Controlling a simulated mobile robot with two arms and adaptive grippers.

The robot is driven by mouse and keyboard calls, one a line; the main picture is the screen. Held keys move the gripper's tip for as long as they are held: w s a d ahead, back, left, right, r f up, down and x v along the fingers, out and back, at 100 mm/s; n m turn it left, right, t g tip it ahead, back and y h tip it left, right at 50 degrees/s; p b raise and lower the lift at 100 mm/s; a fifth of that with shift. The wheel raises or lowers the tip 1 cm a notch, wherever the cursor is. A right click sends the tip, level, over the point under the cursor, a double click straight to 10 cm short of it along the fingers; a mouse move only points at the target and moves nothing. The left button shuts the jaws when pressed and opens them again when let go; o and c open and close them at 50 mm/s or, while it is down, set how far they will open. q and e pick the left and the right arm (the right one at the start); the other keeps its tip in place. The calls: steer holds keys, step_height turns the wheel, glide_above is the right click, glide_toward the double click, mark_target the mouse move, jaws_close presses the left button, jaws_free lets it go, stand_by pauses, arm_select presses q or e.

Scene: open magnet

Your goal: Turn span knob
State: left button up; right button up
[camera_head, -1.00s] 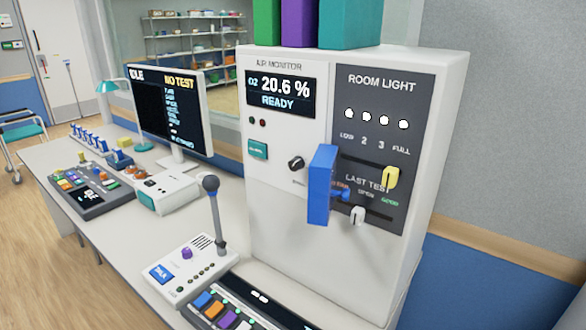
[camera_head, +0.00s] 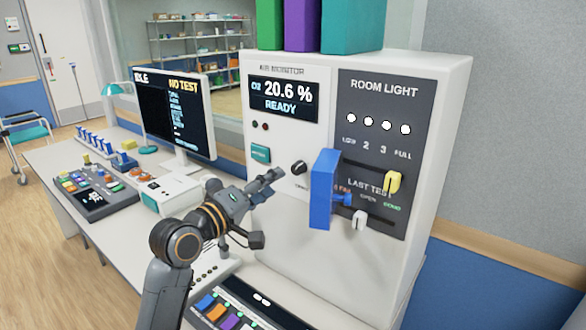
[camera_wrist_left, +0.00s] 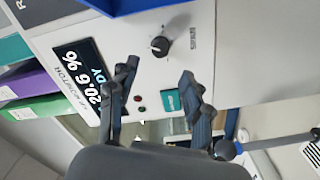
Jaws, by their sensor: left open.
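The span knob (camera_head: 299,167) is a small black round knob with a light pointer mark on the white front of the air monitor (camera_head: 283,225), below the display. It also shows in the left wrist view (camera_wrist_left: 160,46), beside small lettering. My left gripper (camera_head: 266,205) is open and empty, left of and below the knob in the head view. In the left wrist view its two fingers (camera_wrist_left: 160,76) are spread, with the knob just beyond the gap between their tips. The gripper appears apart from the knob. My right gripper is not in view.
A blue block (camera_head: 322,190) juts from the panel just right of the knob. A green button (camera_head: 260,153) sits to its left. A yellow slider (camera_head: 393,181) and a white slider (camera_head: 360,219) are farther right. A monitor (camera_head: 174,112) stands on the desk behind my arm.

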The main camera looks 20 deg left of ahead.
mark_target(295, 170)
arm_select(q)
steer(key=p+x, duration=0.1)
steer(key=x, duration=0.7)
steer(key=shift+w+d+f, duration=0.1)
steer(key=shift+w+d, duration=0.05)
steer(key=shift+w, duration=0.1)
jaws_close()
steer(key=m+p, duration=0.1)
steer(key=m, duration=0.3)
steer(key=shift+m+p, duration=0.35)
steer(key=shift+m, duration=1.85)
